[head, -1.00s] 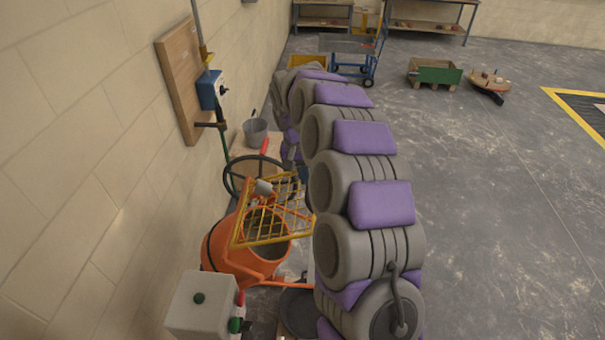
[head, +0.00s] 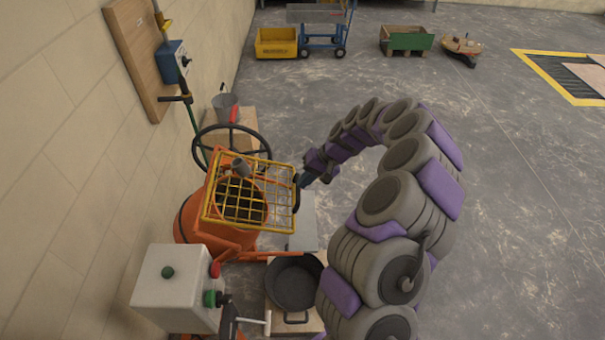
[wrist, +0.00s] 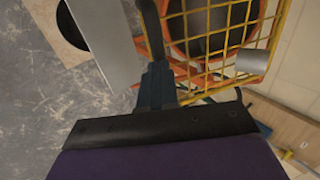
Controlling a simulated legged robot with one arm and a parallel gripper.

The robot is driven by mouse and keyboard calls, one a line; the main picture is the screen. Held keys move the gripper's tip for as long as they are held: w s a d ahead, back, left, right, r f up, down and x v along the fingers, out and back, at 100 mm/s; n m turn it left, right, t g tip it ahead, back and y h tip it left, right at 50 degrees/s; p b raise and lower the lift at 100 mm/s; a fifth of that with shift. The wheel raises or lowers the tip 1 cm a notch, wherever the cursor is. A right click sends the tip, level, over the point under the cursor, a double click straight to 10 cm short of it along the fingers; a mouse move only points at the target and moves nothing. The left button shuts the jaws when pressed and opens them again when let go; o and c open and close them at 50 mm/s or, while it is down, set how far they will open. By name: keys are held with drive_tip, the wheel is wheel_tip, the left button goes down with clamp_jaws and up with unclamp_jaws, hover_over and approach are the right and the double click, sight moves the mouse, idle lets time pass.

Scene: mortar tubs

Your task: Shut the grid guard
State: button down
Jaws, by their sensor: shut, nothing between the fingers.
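The yellow grid guard (head: 250,228) lies across the mouth of the orange mixer drum (head: 197,215) in the head view. I cannot tell whether it is fully down on the rim. A black handle (head: 297,192) is on its right side. My gripper (head: 305,180) is shut and empty, right beside this handle. In the wrist view the shut fingers of my gripper (wrist: 157,76) are close to the black handle (wrist: 151,28), with the guard (wrist: 273,40) to their right. I cannot tell whether they touch it.
A grey cup-like part (head: 240,168) is at the guard's back edge. A black handwheel (head: 232,128) stands behind the drum. A grey control box (head: 178,285) is in front, with a black tub (head: 294,285) to its right. Open floor lies on the right.

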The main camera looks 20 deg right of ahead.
drive_tip(key=f+b, duration=0.1)
drive_tip(key=f, duration=0.2)
drive_tip(key=a+f+b, duration=0.1)
drive_tip(key=f+b, duration=0.1)
drive_tip(key=f, duration=0.2)
drive_tip(key=a+f+b, duration=0.1)
drive_tip(key=f+b, duration=0.1)
drive_tip(key=f, duration=0.1)
drive_tip(key=shift+w+a+f, duration=0.1)
drive_tip(key=shift+w+f, duration=0.25)
drive_tip(key=shift+f, duration=0.05)
drive_tip(key=shift+s+f, duration=0.1)
drive_tip(key=shift+f, duration=0.05)
drive_tip(key=shift+s+f, duration=0.1)
